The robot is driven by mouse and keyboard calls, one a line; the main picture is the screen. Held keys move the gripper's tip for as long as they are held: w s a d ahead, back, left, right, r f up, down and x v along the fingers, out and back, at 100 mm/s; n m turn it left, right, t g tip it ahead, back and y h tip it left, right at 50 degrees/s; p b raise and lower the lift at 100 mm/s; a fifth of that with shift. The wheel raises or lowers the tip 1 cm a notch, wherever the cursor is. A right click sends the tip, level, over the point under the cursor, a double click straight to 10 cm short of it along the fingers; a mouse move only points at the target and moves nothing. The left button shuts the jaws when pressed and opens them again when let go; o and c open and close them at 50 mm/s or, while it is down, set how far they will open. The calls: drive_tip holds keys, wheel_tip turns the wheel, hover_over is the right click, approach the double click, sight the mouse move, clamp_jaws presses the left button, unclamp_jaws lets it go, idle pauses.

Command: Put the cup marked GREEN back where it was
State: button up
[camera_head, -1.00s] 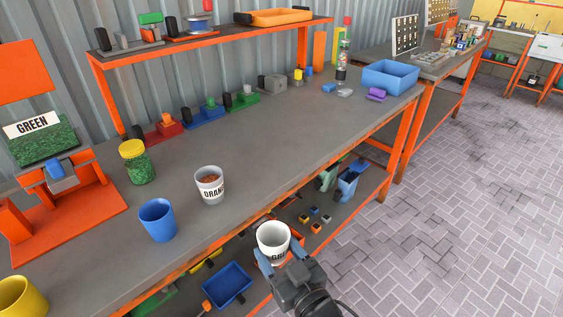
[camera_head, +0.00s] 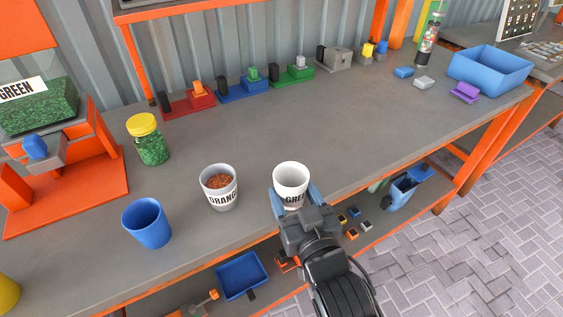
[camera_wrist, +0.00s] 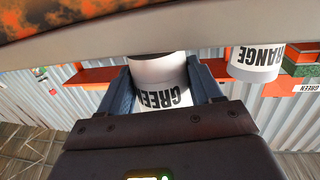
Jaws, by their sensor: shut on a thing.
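The white cup marked GREEN (camera_head: 291,181) is upright between the fingers of my gripper (camera_head: 293,203), at the front edge of the bench, right of the ORANGE cup. My gripper is shut on it. In the wrist view the GREEN cup (camera_wrist: 160,85) sits between the two blue fingers, its label upside down. The inside of the cup looks white and empty. I cannot tell whether its base touches the bench. The cup marked ORANGE (camera_head: 219,187) holds orange-brown bits and stands on the bench; it also shows in the wrist view (camera_wrist: 257,62).
A blue cup (camera_head: 147,222) and a yellow-lidded jar of green bits (camera_head: 148,139) stand to the left. An orange machine with a GREEN sign (camera_head: 20,89) is at far left. A blue bin (camera_head: 490,68) is at the right. The bench top (camera_head: 330,130) behind the held cup is clear.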

drive_tip(key=x, duration=0.9)
drive_tip(key=shift+a+r, duration=0.1)
drive_tip(key=shift+r, duration=0.15)
drive_tip(key=shift+s+f+p, duration=0.1)
drive_tip(key=shift+s+p, duration=0.05)
drive_tip(key=shift+p, duration=0.25)
drive_tip(key=shift+f, duration=0.2)
drive_tip(key=o, duration=1.1)
